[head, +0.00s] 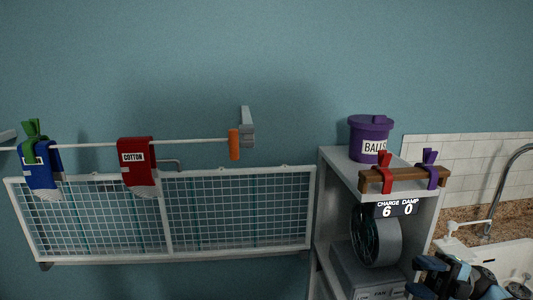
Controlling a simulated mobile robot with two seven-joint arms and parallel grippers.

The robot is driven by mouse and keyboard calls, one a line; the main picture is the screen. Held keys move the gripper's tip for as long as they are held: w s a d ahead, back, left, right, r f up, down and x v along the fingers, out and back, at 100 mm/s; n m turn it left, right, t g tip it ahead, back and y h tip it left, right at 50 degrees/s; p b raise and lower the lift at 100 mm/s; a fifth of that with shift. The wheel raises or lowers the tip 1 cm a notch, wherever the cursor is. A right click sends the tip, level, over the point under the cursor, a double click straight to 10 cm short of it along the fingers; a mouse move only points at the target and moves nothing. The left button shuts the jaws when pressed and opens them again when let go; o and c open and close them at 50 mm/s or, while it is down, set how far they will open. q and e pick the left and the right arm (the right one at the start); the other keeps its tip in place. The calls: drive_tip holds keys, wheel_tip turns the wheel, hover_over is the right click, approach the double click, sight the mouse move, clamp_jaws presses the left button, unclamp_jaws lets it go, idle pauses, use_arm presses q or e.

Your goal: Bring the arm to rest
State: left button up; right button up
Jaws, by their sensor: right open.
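My right gripper (428,276) shows at the bottom right edge, in front of the sink and beside the white shelf unit. It is open, and I see nothing held in it. Much of its arm is cut off by the lower frame edge. My left gripper is not in view.
A white shelf unit (332,168) carries a purple tub (369,128) labelled BALLS and a wooden bar (405,178) with red and purple clips. A rod (195,142) with blue and red socks hangs above a wire rack (240,210). A faucet (495,190) stands right.

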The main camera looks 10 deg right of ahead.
drive_tip(key=w+a+f+m+t+h, duration=0.1)
drive_tip(key=a+f+m+t+h, duration=0.1)
drive_tip(key=f+m+t+h, duration=0.55)
drive_tip(key=w+a+f+m+t+h, duration=0.15)
drive_tip(key=f+m+t+h, duration=0.25)
drive_tip(key=f+m+t, duration=0.55)
drive_tip(key=s+a+f+m+g+h, duration=0.25)
drive_tip(key=s+f+g, duration=0.25)
drive_tip(key=s+f, duration=0.3)
drive_tip(key=s+a+f+m+g+h, duration=0.1)
drive_tip(key=s+f+m+g+h, duration=0.4)
drive_tip(key=f, duration=0.4)
drive_tip(key=s+a+r+m+p, duration=0.1)
drive_tip(key=a+m, duration=0.1)
drive_tip(key=a, duration=0.4)
drive_tip(key=a+r+m+t+p, duration=0.1)
drive_tip(key=a+r+m+p, duration=0.1)
drive_tip(key=a, duration=0.5)
drive_tip(key=shift+s+a+r+y, duration=0.2)
drive_tip(key=shift+s+r+y, duration=0.05)
drive_tip(key=shift+s+y, duration=0.15)
